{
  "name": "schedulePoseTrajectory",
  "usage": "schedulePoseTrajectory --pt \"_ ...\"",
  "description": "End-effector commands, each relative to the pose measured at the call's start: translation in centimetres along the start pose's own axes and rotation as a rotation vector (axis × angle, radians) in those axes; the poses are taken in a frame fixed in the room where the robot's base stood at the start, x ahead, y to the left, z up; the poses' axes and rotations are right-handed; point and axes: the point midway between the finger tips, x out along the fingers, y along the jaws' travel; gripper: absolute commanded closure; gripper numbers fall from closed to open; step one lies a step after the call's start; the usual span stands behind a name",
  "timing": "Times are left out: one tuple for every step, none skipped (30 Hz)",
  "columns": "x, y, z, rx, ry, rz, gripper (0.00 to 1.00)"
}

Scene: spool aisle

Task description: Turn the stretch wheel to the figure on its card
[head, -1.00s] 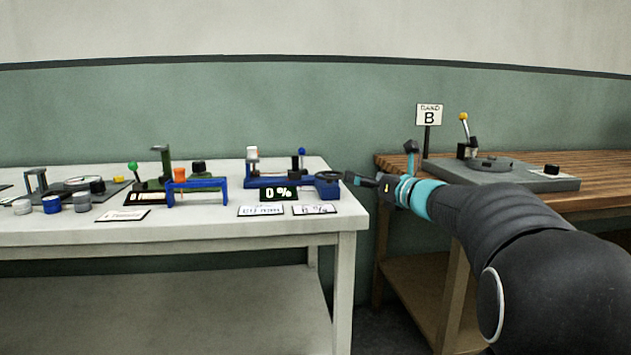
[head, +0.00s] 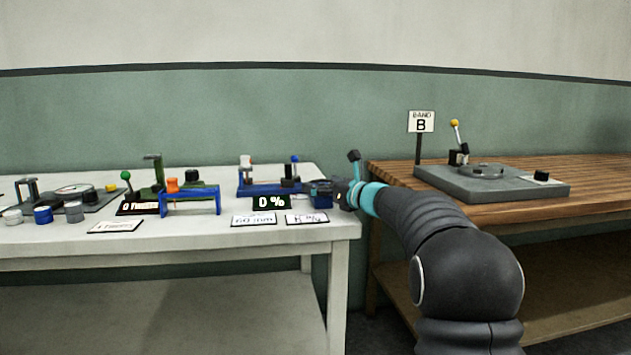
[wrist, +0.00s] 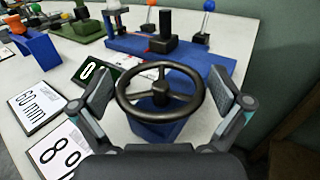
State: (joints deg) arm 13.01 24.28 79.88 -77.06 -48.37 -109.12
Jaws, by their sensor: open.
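The stretch wheel (wrist: 122,96) is a black three-spoked handwheel on a blue block (wrist: 150,134), at the right end of the white bench. In the head view the blue block (head: 321,196) shows, with the wheel hard to make out. My gripper (wrist: 162,88) is open, with one finger on each side of the wheel rim; I cannot tell whether either touches it. It reaches the block from the right in the head view (head: 338,191). A card (wrist: 58,150) shows an 8, cut off at the frame edge. The black display (head: 271,202) reads 0 %.
A 60 mm card (head: 254,219) lies left of the wheel's card. A blue base (head: 262,189) with posts and a blue-knobbed lever stands behind the display. A blue bridge (head: 190,198) and green station are farther left. A wooden bench (head: 400,174) with a BAND B sign (head: 421,122) is right.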

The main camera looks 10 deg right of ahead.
Motion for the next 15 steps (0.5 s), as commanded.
schedulePoseTrajectory --pt "0.6 0.0 0.1 0.0 0.0 0.0 0.0" --pt "0.9 0.0 0.1 0.0 0.0 0.0 0.0" --pt "1.2 0.0 0.0 0.001 0.0 0.0 0.0" --pt "1.4 0.0 0.1 0.0 0.0 0.0 0.0" --pt "1.5 0.0 0.1 0.0 -0.001 0.0 0.0" --pt "1.6 0.0 0.1 0.0 -0.001 0.0 0.0" --pt "1.7 0.0 0.1 0.0 -0.001 0.0 0.0" --pt "1.8 0.0 0.1 0.0 -0.001 0.0 0.0" --pt "1.8 0.0 0.1 0.0 -0.001 0.0 0.0" --pt "1.8 0.0 0.0 0.0 -0.001 0.0 0.0" --pt "1.8 0.0 0.0 0.0 -0.001 0.0 0.0" --pt "1.8 0.0 0.0 0.0 -0.001 -0.001 0.0" --pt "1.8 0.0 0.0 0.0 -0.001 -0.001 0.0" --pt "1.8 0.0 0.0 0.0 -0.001 -0.001 0.0" --pt "1.8 0.0 0.0 0.0 -0.001 -0.001 0.0"
